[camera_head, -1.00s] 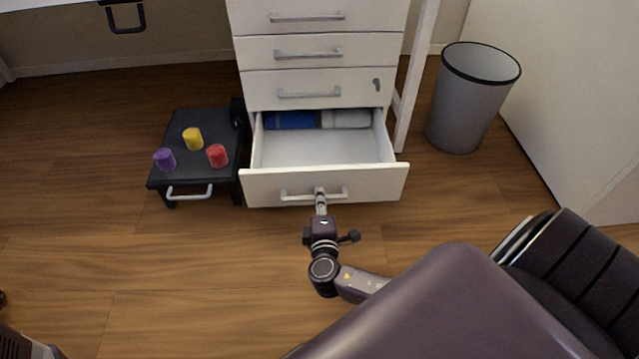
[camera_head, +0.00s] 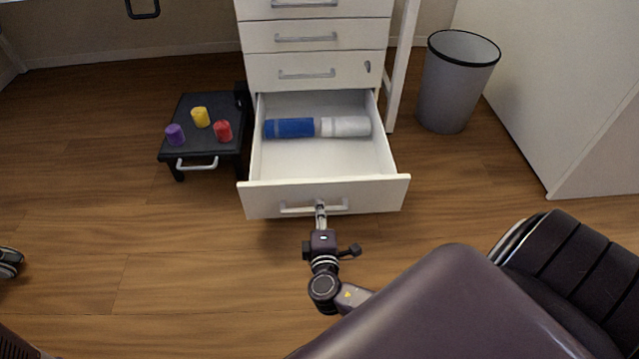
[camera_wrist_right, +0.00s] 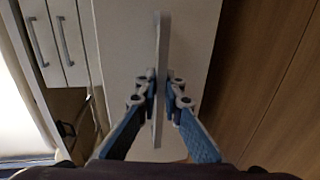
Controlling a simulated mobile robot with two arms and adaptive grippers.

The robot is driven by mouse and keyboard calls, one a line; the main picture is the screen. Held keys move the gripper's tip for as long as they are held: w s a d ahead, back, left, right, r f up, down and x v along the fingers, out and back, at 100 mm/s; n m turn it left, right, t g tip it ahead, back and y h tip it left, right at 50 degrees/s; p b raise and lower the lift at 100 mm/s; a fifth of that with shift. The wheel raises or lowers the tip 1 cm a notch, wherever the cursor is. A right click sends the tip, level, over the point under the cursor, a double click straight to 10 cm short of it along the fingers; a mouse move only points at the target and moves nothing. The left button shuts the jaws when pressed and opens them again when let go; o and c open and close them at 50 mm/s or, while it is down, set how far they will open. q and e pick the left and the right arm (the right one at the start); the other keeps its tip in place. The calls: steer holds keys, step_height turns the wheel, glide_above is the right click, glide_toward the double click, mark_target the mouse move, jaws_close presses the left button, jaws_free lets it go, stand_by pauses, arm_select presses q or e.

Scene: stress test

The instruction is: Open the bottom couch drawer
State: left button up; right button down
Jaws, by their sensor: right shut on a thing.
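The bottom drawer (camera_head: 325,199) of the white drawer unit (camera_head: 316,72) is pulled far out toward me. Its inside shows, with a blue roll (camera_head: 289,128) and a white roll (camera_head: 345,126) lying end to end across it. My right gripper (camera_head: 320,210) is at the middle of the drawer front, on its grey bar handle (camera_head: 296,210). In the right wrist view, the two blue fingers (camera_wrist_right: 160,88) are closed on either side of the handle bar (camera_wrist_right: 162,40). My left gripper is not clearly in view.
A low black stand (camera_head: 190,154) with purple, yellow and red cylinders stands left of the drawer. A grey waste bin (camera_head: 455,85) stands at the right. The wooden floor in front of the drawer is open, apart from my own arm.

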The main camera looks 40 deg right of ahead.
steer(key=c, duration=2.3)
jaws_free()
